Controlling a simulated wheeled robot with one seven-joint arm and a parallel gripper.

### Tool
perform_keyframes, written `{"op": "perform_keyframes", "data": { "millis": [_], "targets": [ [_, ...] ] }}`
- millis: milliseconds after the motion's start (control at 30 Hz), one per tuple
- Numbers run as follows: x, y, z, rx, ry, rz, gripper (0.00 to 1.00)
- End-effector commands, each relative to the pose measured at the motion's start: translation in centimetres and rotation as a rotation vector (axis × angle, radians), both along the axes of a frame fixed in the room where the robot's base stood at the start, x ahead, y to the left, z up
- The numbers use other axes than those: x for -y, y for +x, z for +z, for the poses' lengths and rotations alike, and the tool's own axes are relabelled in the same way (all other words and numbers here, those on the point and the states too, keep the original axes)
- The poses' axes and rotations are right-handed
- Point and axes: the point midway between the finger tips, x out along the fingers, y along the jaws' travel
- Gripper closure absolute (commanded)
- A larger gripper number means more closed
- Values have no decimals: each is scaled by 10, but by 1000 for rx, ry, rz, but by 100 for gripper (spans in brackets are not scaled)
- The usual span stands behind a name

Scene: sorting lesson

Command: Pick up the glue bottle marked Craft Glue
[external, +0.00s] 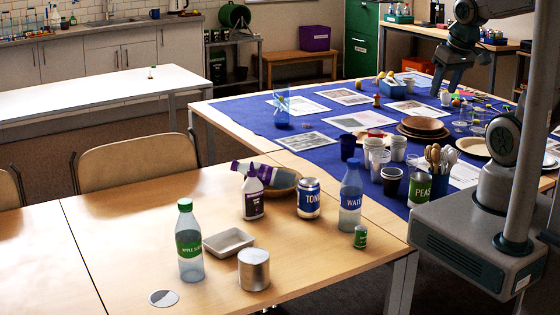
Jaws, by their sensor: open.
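My gripper (446,88) is open and empty, high at the upper right over the blue-covered table, well apart from both bottles.
Cups and plates crowd the blue cloth (240,115). The table's left is clear.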

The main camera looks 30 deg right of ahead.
Motion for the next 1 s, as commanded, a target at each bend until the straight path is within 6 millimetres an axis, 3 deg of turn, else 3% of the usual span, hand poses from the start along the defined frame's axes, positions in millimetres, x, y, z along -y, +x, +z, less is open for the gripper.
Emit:
{"op": "perform_keyframes", "data": {
  "millis": [300,333,400,433,733,867,1000],
  "targets": [
    [0,0,0,0,0,0,47],
    [0,0,0,0,0,0,44],
    [0,0,0,0,0,0,25],
    [0,0,0,0,0,0,20],
    [-1,2,0,-1,-6,15,20],
    [-5,21,0,-7,-61,134,20],
    [-21,64,-1,-23,-185,422,20]
  ]
}}
